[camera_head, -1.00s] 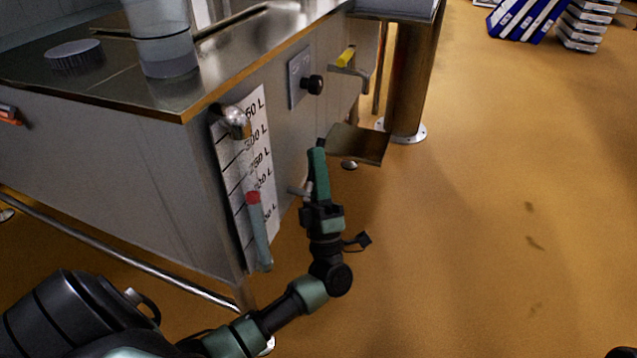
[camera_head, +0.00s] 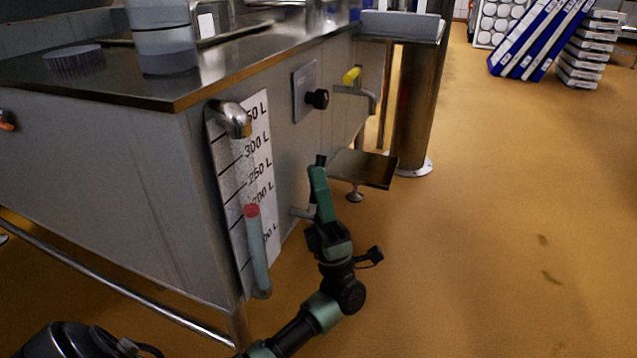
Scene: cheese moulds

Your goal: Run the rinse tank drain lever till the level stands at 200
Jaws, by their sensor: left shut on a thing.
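The rinse tank (camera_head: 150,190) is a grey metal tank at the left. On its end face is a white scale plate (camera_head: 262,150) with litre marks and a level tube (camera_head: 259,255). The red top (camera_head: 251,211) of the blue-grey column stands near the 200 L mark, slightly below its printed label; the exact reading is hard to tell. My left gripper (camera_head: 320,178) is shut on the drain lever, beside a short pipe stub (camera_head: 301,212) right of the scale. The lever is mostly hidden by the fingers; a dark tip shows above them. My right gripper is not in view.
Blue and white stacks (camera_head: 540,40) stand far back. The floor at right is clear.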

